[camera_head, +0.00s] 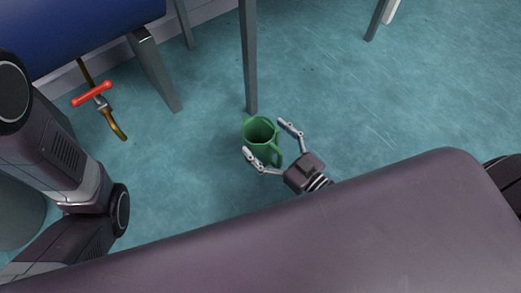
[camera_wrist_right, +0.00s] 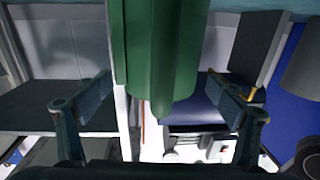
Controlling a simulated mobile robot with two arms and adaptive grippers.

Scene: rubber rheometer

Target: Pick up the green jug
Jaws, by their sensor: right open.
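The green jug (camera_head: 259,134) stands upright in the head view, apparently on the teal floor, close to a grey table leg. Its handle faces my right gripper (camera_head: 267,138). That gripper is open, with one finger on each side of the jug; I cannot tell whether either finger touches it. In the right wrist view the jug (camera_wrist_right: 140,45) fills the top middle between the two spread fingers, its handle (camera_wrist_right: 178,60) nearest the camera. My left arm shows at the left of the head view, but its gripper is out of frame.
The grey table leg (camera_head: 249,60) rises just behind the jug. A blue surface (camera_head: 70,28) on grey legs is at the upper left. A brass pipe with a red tap handle (camera_head: 92,93) sticks out below it. The floor (camera_head: 400,105) to the right is clear.

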